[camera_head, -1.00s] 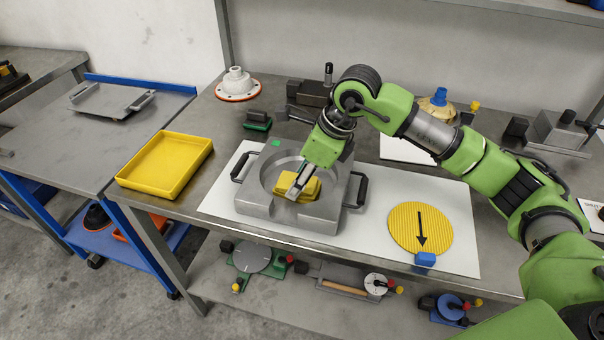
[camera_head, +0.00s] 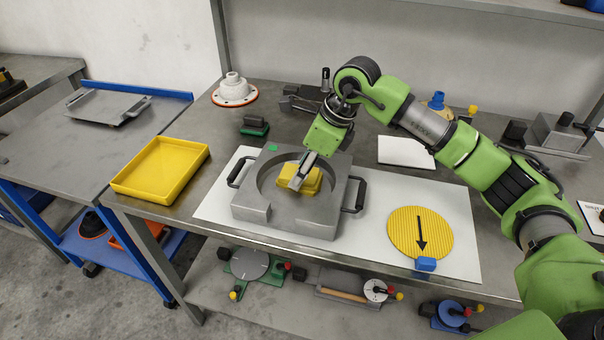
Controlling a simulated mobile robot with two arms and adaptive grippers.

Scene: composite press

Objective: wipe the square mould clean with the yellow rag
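The grey square mould (camera_head: 249,199) with black side handles sits on a white sheet on the bench. It has a round cavity and a gap in its front wall. My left gripper is not in view.
A yellow tray (camera_head: 161,168) stands left of the mould at the bench edge. A yellow ribbed disc (camera_head: 413,241) with a black arrow and a blue block (camera_head: 426,264) lie to the right. A white flanged part (camera_head: 234,89) stands behind.

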